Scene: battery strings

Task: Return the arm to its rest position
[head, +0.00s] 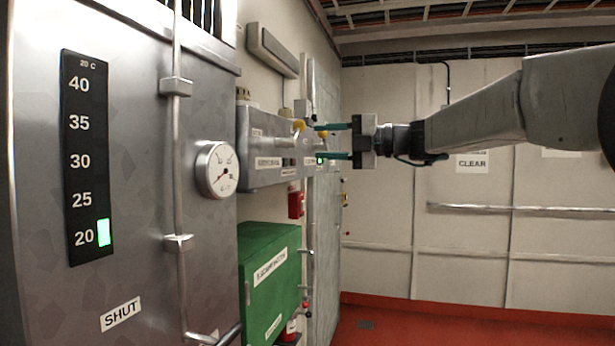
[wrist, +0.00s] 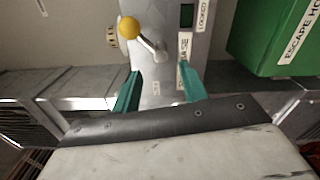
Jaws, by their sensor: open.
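My gripper (head: 335,141) is at the end of my arm, which reaches in from the right in the head view. Its two teal fingers point left toward a grey wall-mounted box (head: 262,148). In the wrist view my gripper (wrist: 160,92) has its fingers spread apart with nothing between them. A lever with a yellow ball knob (wrist: 130,27) stands out from the box just beyond the fingertips. A yellow knob also shows by the box in the head view (head: 299,125). I cannot tell how far the fingertips are from the lever.
A steel cabinet (head: 140,200) with a temperature strip, a dial gauge (head: 217,170) and a SHUT label fills the left. A green box (head: 270,282) hangs below the grey box, with a red item (head: 296,204) nearby. The room right of these, above the red floor (head: 430,328), is open.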

